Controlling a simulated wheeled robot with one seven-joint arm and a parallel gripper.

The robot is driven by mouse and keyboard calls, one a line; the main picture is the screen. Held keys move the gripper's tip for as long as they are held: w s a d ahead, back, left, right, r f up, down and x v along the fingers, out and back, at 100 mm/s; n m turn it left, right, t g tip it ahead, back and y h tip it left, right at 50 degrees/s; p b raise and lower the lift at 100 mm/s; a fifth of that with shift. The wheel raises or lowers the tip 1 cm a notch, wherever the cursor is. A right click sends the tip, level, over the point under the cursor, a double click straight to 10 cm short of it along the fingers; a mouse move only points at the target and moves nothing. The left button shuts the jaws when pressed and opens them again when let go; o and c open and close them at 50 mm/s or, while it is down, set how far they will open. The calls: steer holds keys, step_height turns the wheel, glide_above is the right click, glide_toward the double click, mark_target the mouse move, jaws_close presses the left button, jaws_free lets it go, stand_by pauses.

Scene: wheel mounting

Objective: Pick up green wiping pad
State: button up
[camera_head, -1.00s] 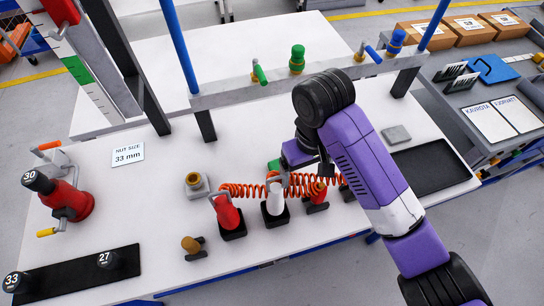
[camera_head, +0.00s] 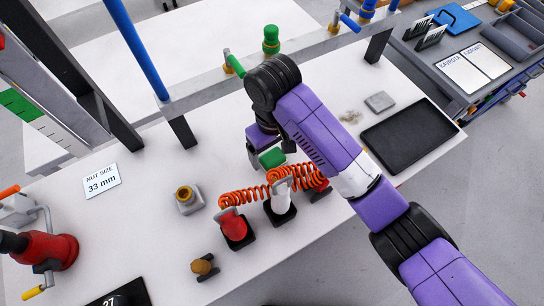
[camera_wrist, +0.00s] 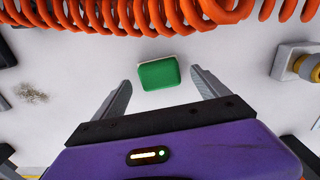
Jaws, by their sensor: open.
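The green wiping pad (camera_head: 272,158) lies on the white workbench (camera_head: 330,225), just below my arm's end in the head view. In the wrist view the pad (camera_wrist: 159,74) is a small green block with a pale edge. My gripper (camera_wrist: 155,78) is open, with one grey finger on each side of the pad and a gap to each. The pad sits around the level of the fingertips in that view. I cannot tell the height left between the fingers and the bench. In the head view my gripper (camera_head: 266,150) is mostly hidden by my arm.
A brass fitting (camera_head: 187,197) stands left. A grey block (camera_head: 380,101), a dirt patch (camera_head: 350,116) and a black tray (camera_head: 408,137) are right.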

mark_target(273, 157)
steer(key=shift+f, duration=1.2)
steer(key=c, duration=1.4)
steer(key=shift+c, duration=0.2)
steer(key=shift+r, duration=0.15)
step_height(273, 157, up, 20)
steer(key=p, duration=0.5)
